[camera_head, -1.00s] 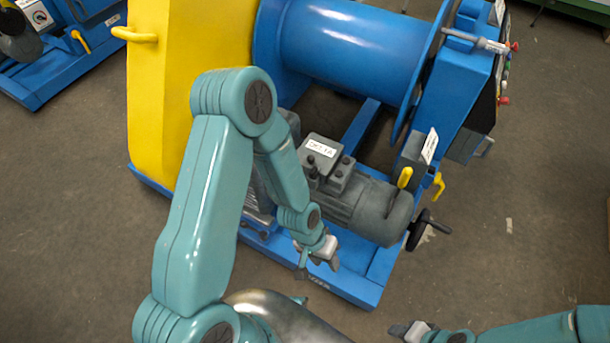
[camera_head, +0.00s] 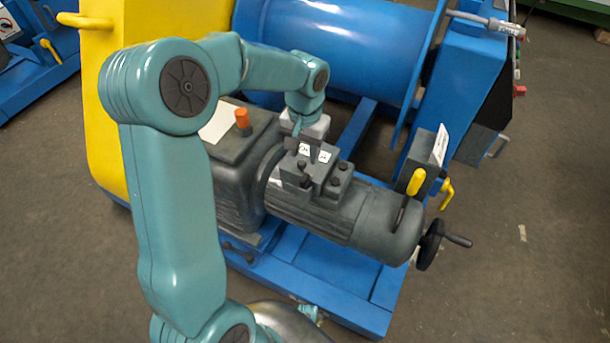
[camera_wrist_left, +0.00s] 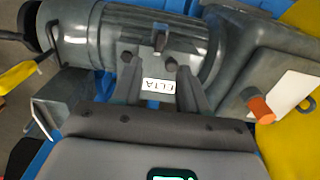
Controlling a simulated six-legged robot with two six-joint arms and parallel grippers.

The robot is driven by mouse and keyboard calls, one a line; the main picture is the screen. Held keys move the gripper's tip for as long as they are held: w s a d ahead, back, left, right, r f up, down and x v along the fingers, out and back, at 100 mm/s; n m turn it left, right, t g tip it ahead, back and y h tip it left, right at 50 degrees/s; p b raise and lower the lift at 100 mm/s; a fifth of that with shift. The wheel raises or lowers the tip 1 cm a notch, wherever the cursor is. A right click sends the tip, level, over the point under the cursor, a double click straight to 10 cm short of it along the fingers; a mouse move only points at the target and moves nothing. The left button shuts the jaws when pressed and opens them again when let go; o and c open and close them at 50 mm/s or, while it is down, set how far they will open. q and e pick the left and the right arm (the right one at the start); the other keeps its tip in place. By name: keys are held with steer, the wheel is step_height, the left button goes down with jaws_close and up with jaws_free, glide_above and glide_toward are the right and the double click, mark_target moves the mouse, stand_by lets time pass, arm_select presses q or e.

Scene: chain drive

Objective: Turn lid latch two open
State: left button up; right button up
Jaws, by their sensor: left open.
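A grey motor (camera_head: 345,210) carries a small terminal box (camera_head: 318,172) with a lid, a white label (camera_head: 324,156) and several dark knob-like latches (camera_head: 335,181). No number marks the latches, so I cannot tell which is latch two. My left gripper (camera_head: 306,143) is over the box's far left side, pointing down. In the left wrist view its open, empty fingers (camera_wrist_left: 154,68) reach either side of the label, with one latch (camera_wrist_left: 126,56) by the left finger and another (camera_wrist_left: 171,64) by the right. I cannot tell whether either finger touches a latch. My right gripper is out of view.
A grey gearbox with an orange cap (camera_head: 242,117) stands left of the motor. A yellow lever (camera_head: 416,181) and a black handwheel (camera_head: 430,245) are to the right. The blue drum (camera_head: 335,45) lies behind; open floor is at the lower right.

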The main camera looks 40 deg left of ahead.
mark_target(305, 178)
arm_select(q)
step_height(305, 178, down, 9)
steer(key=shift+s+f+b, duration=0.1)
steer(key=shift+b, duration=0.85)
jaws_close()
